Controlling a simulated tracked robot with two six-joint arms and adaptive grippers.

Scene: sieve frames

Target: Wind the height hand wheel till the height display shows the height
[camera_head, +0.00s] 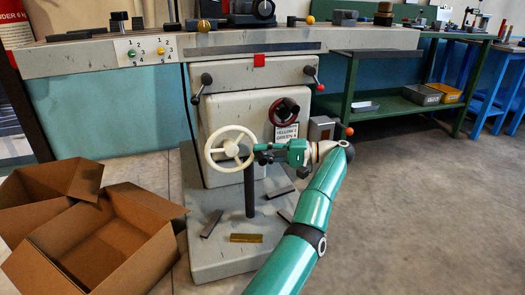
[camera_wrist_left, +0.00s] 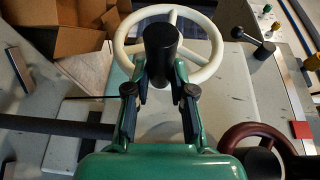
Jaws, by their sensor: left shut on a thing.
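A white spoked hand wheel (camera_head: 207,151) stands on the front of the grey machine, above a dark upright post. It also shows at the top of the left wrist view (camera_wrist_left: 216,48), with a black handle (camera_wrist_left: 161,45) sticking out toward the camera. My left gripper (camera_head: 264,152) reaches the wheel's right side. In the left wrist view, its two dark fingers (camera_wrist_left: 160,92) are shut on the black handle. I cannot make out a height display. My right gripper is out of view.
Open cardboard boxes (camera_head: 140,240) stand on the floor at the left. Loose bars and a brass block (camera_head: 246,238) lie on the machine's base plate. Ball-ended levers (camera_head: 206,79) jut out above the wheel. The floor at the right is clear.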

